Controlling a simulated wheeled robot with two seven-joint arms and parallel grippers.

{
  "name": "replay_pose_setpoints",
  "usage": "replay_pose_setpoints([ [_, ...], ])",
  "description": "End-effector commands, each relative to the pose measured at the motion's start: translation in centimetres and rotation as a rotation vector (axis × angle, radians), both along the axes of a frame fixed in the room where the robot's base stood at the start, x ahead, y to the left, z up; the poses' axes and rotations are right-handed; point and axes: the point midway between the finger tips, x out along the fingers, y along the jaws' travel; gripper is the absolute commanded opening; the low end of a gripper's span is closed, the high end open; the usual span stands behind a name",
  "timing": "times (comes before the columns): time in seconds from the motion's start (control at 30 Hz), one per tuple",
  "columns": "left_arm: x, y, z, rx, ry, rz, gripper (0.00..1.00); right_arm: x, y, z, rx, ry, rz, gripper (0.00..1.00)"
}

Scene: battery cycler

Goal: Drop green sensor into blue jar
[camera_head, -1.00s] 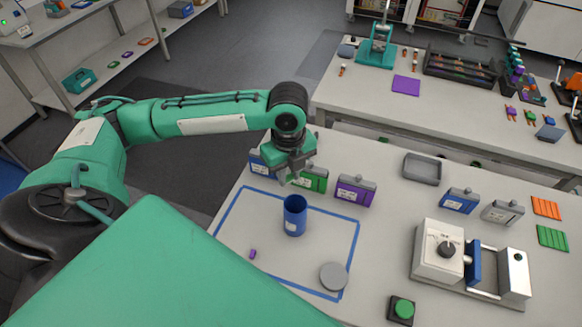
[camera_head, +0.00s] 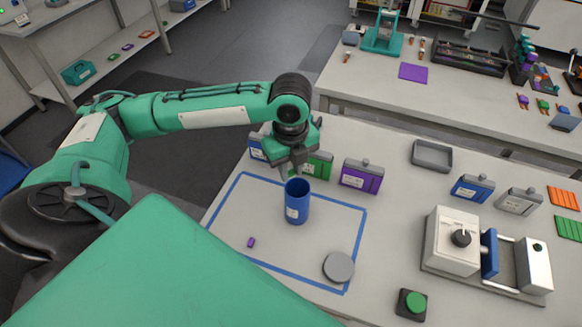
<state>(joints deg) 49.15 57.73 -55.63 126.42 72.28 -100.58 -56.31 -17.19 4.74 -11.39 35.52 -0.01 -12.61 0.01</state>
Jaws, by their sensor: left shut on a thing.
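The blue jar (camera_head: 297,206) stands upright and open on the table, inside the blue tape outline, with a white label on its side. My left gripper (camera_head: 292,174) points down just above and behind the jar's rim. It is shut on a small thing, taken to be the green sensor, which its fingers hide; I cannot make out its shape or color. My right gripper is not in view.
A grey round lid (camera_head: 338,267) and a tiny purple piece (camera_head: 251,242) lie near the jar. Green (camera_head: 321,166), purple (camera_head: 361,177) and blue boxes stand close behind. A grey tray (camera_head: 432,156), a white clamp device (camera_head: 452,240) and a green button (camera_head: 414,302) are to the right.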

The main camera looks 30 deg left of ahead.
Motion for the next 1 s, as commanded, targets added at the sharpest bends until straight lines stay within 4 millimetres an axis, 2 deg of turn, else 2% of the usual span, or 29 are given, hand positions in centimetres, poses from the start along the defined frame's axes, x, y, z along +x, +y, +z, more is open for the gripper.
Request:
replay_pose_setpoints([
  [0.03,0.0,0.0,0.0,0.000,0.000,0.000,0.01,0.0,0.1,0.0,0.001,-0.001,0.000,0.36],
  [0.07,0.0,0.0,0.0,0.000,0.000,0.000,0.24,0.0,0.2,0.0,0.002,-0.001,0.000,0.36],
  [0.17,0.0,0.0,0.0,0.000,0.000,0.000,0.44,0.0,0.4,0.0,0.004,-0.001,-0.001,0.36],
  [0.2,0.0,0.0,0.0,0.000,0.000,0.000,0.48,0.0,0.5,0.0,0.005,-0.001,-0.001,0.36],
  [0.47,0.0,0.0,0.0,0.000,0.000,0.000,0.48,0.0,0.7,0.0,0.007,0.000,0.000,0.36],
  [0.63,0.1,-0.1,1.3,-0.001,-0.003,0.000,0.48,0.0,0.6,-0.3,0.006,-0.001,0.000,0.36],
  [0.77,0.1,-0.1,3.8,-0.002,-0.006,-0.001,0.48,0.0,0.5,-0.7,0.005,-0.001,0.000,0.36],
  [1.0,0.1,0.0,9.5,-0.002,-0.006,-0.001,0.48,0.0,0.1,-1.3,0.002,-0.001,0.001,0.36],
])
